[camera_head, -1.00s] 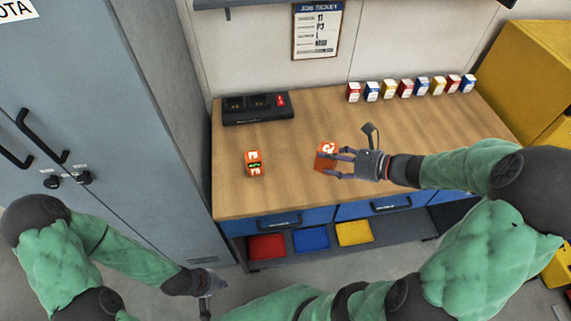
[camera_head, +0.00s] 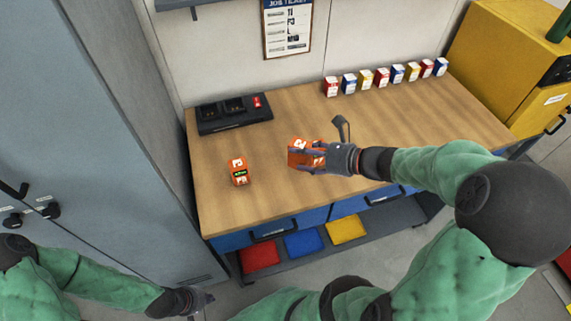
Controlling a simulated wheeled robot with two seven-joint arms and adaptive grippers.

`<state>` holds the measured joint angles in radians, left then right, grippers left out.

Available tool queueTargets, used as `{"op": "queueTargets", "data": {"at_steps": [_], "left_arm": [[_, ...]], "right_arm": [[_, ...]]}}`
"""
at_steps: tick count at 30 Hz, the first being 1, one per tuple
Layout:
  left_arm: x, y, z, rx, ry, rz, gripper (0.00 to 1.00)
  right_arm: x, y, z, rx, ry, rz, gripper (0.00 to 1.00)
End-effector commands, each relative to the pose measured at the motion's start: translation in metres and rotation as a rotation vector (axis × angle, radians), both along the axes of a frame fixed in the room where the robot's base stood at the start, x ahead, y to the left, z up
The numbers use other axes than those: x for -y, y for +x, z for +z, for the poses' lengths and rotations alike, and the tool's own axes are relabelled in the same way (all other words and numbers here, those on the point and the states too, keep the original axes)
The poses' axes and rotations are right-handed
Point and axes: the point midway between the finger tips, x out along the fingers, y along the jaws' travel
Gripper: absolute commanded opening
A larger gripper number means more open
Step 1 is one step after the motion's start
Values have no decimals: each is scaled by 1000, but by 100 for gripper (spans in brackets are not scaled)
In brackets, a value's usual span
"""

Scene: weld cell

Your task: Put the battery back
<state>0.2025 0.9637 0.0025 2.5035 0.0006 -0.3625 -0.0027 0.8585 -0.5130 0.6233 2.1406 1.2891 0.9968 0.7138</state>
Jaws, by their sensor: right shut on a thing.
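An orange battery (camera_head: 301,146) with white lettering is at the middle of the wooden workbench. My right gripper (camera_head: 314,154) is shut on it from the right, and the fingers cover part of it. I cannot tell whether it touches the bench or hangs just above. A second orange battery (camera_head: 238,171) with a small green display stands on the bench to the left. A black charger (camera_head: 233,113) with two dark bays and a red patch sits at the back left of the bench. My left gripper (camera_head: 202,300) is low at the left, below the bench; its fingers are too unclear to judge.
Several small red, blue and yellow boxes (camera_head: 381,78) stand in a row along the back of the bench (camera_head: 400,130). A job ticket (camera_head: 288,28) hangs on the wall. A grey locker (camera_head: 75,120) stands at the left. Colored bins (camera_head: 303,243) lie on the lower shelf.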

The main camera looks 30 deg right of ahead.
Motion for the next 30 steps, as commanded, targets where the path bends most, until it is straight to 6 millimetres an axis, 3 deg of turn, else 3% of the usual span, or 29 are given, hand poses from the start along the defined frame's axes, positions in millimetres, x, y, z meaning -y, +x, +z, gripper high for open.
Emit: {"op": "queueTargets", "data": {"at_steps": [3,7,12,20,27,30], "left_arm": [[0,0,-10,0,0,0,0],[0,0,-21,0,0,0,0],[0,0,-29,0,0,0,0],[0,0,-34,0,0,0,0],[0,0,-52,0,0,0,0],[0,0,-52,0,0,0,0]], "right_arm": [[-7,25,-13,3,1,7,3],[-11,41,-38,0,3,3,3],[-14,57,-55,2,1,1,3],[-15,66,-66,2,1,0,3],[-16,69,-99,1,0,-1,3],[-16,69,-100,2,1,-1,3]]}}
